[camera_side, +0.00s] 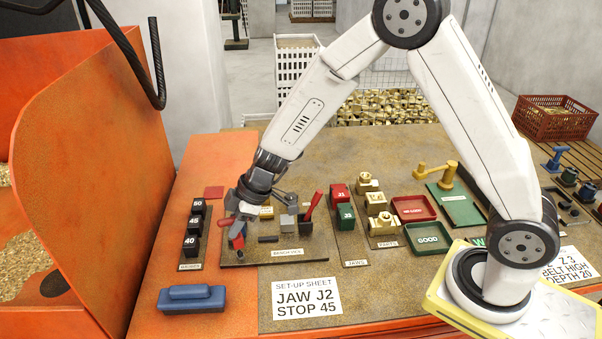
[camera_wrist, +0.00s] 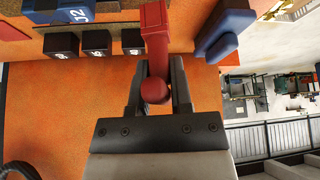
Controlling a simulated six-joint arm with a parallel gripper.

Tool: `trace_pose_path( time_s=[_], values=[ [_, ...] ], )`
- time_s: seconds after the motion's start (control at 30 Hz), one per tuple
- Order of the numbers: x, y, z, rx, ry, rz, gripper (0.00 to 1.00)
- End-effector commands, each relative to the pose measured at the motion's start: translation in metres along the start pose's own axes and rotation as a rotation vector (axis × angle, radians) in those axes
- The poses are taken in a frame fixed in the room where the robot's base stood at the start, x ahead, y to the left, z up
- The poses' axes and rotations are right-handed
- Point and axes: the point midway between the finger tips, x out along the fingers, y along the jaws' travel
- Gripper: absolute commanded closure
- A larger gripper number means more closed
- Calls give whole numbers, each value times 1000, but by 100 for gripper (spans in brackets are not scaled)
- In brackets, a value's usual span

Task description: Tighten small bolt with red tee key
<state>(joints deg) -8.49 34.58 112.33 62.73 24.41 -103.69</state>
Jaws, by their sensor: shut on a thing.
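My gripper (camera_side: 238,210) is low over the left end of the dark fixture board, pointing down. In the wrist view my gripper (camera_wrist: 158,92) is shut on the red tee key (camera_wrist: 155,50), whose rounded end sits between the fingers. The key's other end runs away from the fingers to the picture's top edge. A blue block marked J2 (camera_wrist: 75,12) shows at the upper left there. In the side view, blue and red parts (camera_side: 238,241) show just below the fingers, too small to separate. I cannot make out the small bolt in either view.
Black stop blocks 50, 45 and 40 (camera_side: 192,243) stand left of the board. A blue brush-like block (camera_side: 191,298) lies in front. A red lever (camera_side: 314,204) rises on the board. Jaw blocks (camera_side: 341,203), brass parts (camera_side: 378,205) and trays (camera_side: 428,238) lie to the right.

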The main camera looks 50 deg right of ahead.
Motion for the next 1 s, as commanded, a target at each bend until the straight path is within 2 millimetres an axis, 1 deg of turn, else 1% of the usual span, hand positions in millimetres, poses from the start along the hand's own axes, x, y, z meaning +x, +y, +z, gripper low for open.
trace_pose_path(
  time_s=[1.0],
  values=[
    [-30,0,-18,-1,2,2,100]
  ],
)
